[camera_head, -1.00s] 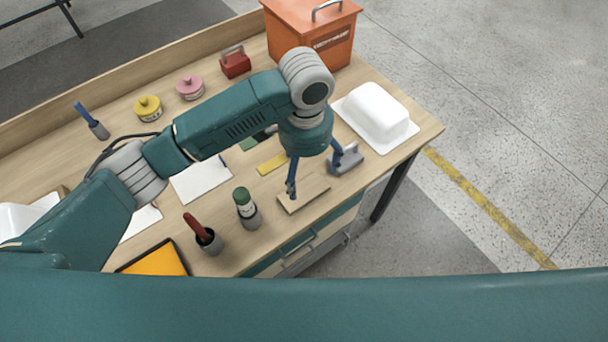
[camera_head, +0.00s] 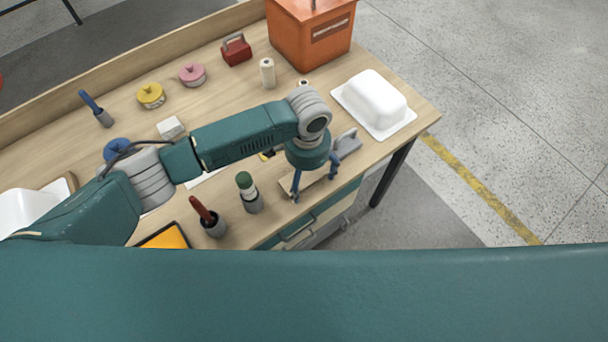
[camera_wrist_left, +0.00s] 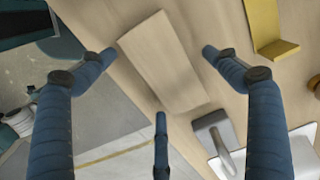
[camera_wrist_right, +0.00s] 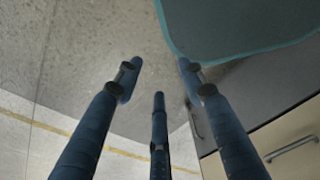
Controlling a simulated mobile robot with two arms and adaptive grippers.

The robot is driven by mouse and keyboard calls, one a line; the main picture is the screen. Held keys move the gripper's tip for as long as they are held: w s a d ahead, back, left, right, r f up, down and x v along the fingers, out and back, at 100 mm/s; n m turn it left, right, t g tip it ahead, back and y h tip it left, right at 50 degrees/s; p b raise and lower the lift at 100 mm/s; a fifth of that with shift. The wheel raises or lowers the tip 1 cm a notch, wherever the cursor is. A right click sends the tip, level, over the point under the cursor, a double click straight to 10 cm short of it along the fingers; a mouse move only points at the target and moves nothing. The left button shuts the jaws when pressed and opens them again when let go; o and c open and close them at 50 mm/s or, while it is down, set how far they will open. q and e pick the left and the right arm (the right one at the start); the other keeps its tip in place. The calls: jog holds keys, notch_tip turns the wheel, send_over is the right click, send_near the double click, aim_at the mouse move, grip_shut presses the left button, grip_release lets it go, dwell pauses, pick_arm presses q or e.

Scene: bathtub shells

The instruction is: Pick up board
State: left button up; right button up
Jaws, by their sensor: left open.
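The board (camera_wrist_left: 163,65) is a small flat wooden plate lying on the workbench near its front edge. In the head view the board (camera_head: 290,184) is partly hidden behind my left gripper (camera_head: 312,178). In the left wrist view my left gripper (camera_wrist_left: 160,75) is open, with its blue fingers spread around the board and a gap on both sides. It holds nothing. In the right wrist view my right gripper (camera_wrist_right: 158,85) has its fingers apart and empty, over the floor beside the bench drawers. It does not show in the head view.
A grey tool (camera_head: 347,143) and a white domed tray (camera_head: 376,104) stand right of the board. A green-topped bottle (camera_head: 248,192) and a red-handled tool in a cup (camera_head: 207,215) stand to its left. An orange box (camera_head: 310,35) is at the back. A yellow piece (camera_wrist_left: 266,30) lies near the board.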

pick_arm(q)
jog(key=c, duration=1.3)
jog(key=shift+c, duration=0.2)
pick_arm(e)
jog(key=shift+s+d, duration=0.15)
jog(key=shift+s, duration=0.8)
jog(key=shift+w, duration=0.1)
